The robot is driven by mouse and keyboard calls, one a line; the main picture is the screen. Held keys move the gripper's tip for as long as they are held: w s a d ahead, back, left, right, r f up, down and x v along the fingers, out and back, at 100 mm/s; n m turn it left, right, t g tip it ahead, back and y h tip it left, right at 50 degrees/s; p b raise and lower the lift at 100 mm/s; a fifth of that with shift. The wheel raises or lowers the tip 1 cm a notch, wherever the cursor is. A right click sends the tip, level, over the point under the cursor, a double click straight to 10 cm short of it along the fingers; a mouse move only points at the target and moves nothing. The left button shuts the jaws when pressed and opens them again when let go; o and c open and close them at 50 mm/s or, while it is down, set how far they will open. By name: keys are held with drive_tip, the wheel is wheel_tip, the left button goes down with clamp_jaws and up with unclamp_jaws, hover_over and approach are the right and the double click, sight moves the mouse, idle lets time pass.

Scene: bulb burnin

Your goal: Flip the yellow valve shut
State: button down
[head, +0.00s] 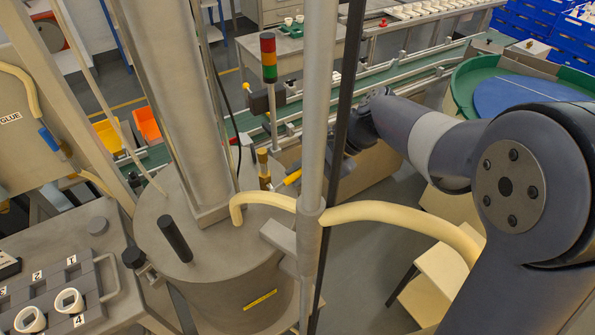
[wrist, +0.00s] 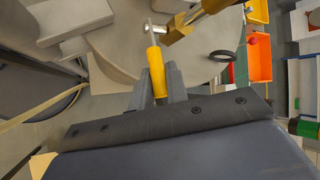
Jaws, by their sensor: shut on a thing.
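The yellow valve is a brass body (head: 263,163) on the upright pipework by the big round tank, with a yellow-sleeved lever (head: 291,178) sticking out to the right. In the wrist view the yellow sleeve (wrist: 157,72) stands between the two dark fingers of my gripper (wrist: 158,84), which is shut on it. The brass body (wrist: 180,27) shows just beyond, next to the lever's bare metal end. In the head view my gripper is mostly hidden behind the grey pole and black cable, at the lever's outer end.
A grey pole (head: 318,100) and a cream hose (head: 400,215) stand in front of my arm. The tank (head: 215,250) is close by. A separate blue-handled valve (head: 48,138) is on the glue unit at left. A signal tower (head: 268,58) stands behind.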

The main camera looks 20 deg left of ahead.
drive_tip(key=shift+w+d+f+m+g+y+b, duration=0.15)
drive_tip(key=shift+f+m+g+y+b, duration=0.25)
drive_tip(key=shift+f+g+y+b, duration=0.45)
drive_tip(key=shift+f+g+y, duration=0.1)
drive_tip(key=shift+g+y, duration=0.15)
drive_tip(key=shift+g, duration=0.1)
drive_tip(key=c, duration=1.4)
unclamp_jaws()
drive_tip(key=v, duration=1)
drive_tip(key=shift+w+d, duration=0.1)
drive_tip(key=shift+d, duration=0.2)
drive_tip(key=shift+a, duration=0.1)
